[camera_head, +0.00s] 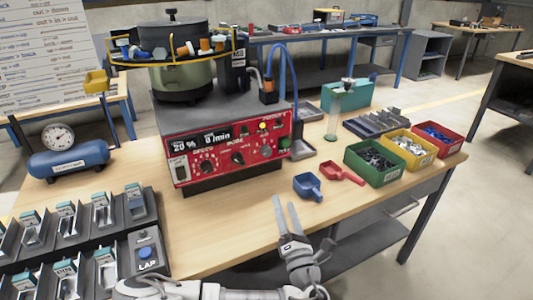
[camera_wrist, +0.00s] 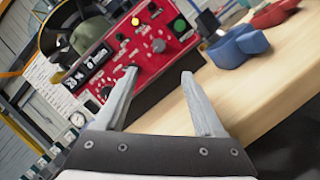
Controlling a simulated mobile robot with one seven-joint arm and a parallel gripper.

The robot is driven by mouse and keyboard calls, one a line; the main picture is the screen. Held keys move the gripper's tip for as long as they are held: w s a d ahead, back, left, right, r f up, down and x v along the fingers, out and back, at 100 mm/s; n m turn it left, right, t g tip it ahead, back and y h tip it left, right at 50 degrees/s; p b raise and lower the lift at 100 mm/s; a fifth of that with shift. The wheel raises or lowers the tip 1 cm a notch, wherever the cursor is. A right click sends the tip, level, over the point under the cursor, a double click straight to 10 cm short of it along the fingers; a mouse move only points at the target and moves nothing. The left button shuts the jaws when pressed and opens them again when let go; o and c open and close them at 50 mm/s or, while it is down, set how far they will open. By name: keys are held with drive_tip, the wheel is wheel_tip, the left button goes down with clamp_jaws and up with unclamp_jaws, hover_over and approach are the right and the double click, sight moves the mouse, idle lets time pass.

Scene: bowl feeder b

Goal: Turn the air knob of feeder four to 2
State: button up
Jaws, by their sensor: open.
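The feeder's red control panel (camera_head: 228,150) carries a display reading 20 % and 0 /min, a speed knob (camera_head: 207,166) and a mode knob (camera_head: 238,158). More small knobs and buttons sit at its right side; I cannot read which is the air knob or its setting. No feeder number is legible. In the wrist view the panel (camera_wrist: 140,52) appears tilted beyond the fingers, with a pale round knob (camera_wrist: 158,46) near the middle. My gripper (camera_head: 284,201) is open and empty, in front of the panel and apart from it; its fingers (camera_wrist: 159,72) spread wide.
A blue scoop (camera_head: 308,186) and a red scoop (camera_head: 342,173) lie right of the panel. Green, yellow and red bins (camera_head: 375,160) stand farther right. A grey rack (camera_head: 70,240) with several slots is at the left. The tabletop between panel and front edge is clear.

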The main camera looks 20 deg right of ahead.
sight(268, 153)
drive_tip(key=b+x, duration=0.1)
drive_tip(key=x, duration=1.6)
drive_tip(key=shift+w, duration=0.25)
clamp_jaws()
